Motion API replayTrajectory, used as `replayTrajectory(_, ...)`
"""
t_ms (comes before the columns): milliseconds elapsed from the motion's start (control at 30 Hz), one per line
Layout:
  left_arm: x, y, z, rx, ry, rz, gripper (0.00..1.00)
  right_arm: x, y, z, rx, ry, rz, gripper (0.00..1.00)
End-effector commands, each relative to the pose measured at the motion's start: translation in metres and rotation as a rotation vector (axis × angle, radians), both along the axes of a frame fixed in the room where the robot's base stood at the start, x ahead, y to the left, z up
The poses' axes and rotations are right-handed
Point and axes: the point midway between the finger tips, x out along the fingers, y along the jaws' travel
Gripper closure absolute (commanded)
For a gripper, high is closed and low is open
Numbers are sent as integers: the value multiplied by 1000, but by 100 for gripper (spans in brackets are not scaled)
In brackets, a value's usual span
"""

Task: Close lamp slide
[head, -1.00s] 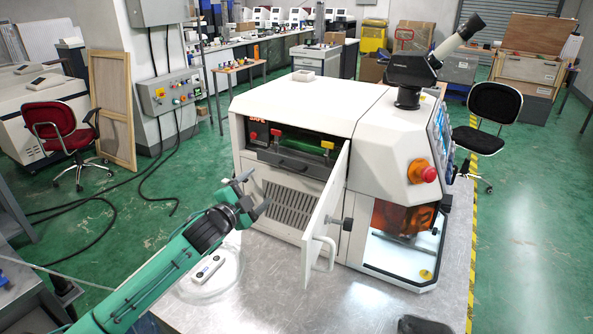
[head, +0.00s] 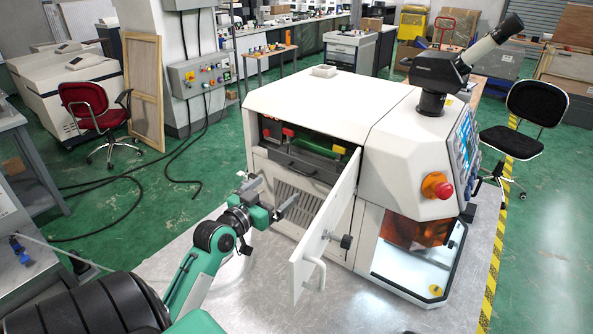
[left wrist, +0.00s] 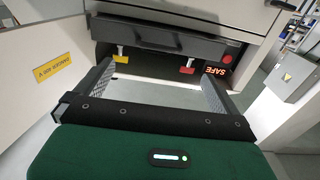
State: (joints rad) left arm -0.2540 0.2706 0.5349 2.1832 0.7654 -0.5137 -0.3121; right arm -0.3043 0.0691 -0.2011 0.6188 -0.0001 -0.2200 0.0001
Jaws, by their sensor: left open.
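The lamp slide appears to be the dark drawer front (head: 297,166) in the upper bay of the white machine (head: 310,105), behind its open door (head: 327,228). A red knob and a yellow knob (head: 337,150) show above it. I cannot tell how far the slide is out. In the left wrist view the dark front (left wrist: 165,38) appears upside down beyond my fingers, with a yellow and a red knob and a lit "SAFE" sign (left wrist: 214,71). My left gripper (head: 270,193) is open and empty, in front of the vented panel, apart from the slide. My right gripper is not in view.
The open door with its white handle (head: 313,272) stands out to the right of my left gripper. A red stop button (head: 445,190) sits on the machine's right part. The metal table top (head: 240,300) is bare in front.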

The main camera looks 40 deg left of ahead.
Motion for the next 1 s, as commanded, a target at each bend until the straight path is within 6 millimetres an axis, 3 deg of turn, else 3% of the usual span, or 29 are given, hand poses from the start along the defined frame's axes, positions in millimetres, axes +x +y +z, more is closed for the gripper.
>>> replayTrajectory(300, 58, 7, 5, -1, -2, 0, 0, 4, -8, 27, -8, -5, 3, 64)
replayTrajectory(500, 85, 9, 3, 1, -1, 0, 0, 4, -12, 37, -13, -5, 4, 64)
replayTrajectory(700, 96, 10, 1, 2, -1, 0, 0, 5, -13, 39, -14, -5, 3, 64)
replayTrajectory(967, 97, 10, 0, 3, 0, 0, 0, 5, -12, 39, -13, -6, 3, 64)
replayTrajectory(1000, 97, 10, 0, 3, 0, 0, 6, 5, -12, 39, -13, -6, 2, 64)
